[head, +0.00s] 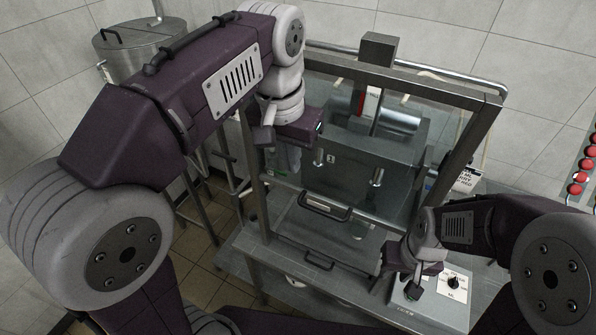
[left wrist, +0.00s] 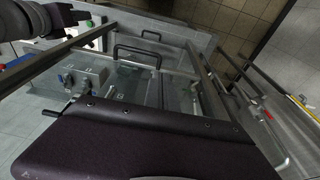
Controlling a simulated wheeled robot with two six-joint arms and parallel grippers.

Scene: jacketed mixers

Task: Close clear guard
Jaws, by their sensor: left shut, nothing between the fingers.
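The clear guard (head: 400,195) is a large see-through panel in a grey metal frame, in front of the mixer (head: 385,130). A dark handle (head: 325,205) sits low on the panel; a dark handle also shows in the left wrist view (left wrist: 137,54). I cannot tell how far the guard stands from its closed position. My left gripper (head: 266,137) is shut and empty near the frame's left post, above and left of the handle. My right gripper (head: 414,284) is low at the right, by the control box; its fingers are too small to read.
A control box (head: 430,310) with a black knob (head: 454,283) stands at the front right. A second dark handle (head: 318,263) lies lower at the front. A steel vessel (head: 135,55) stands at the back left. Red round parts (head: 577,188) hang at the right edge.

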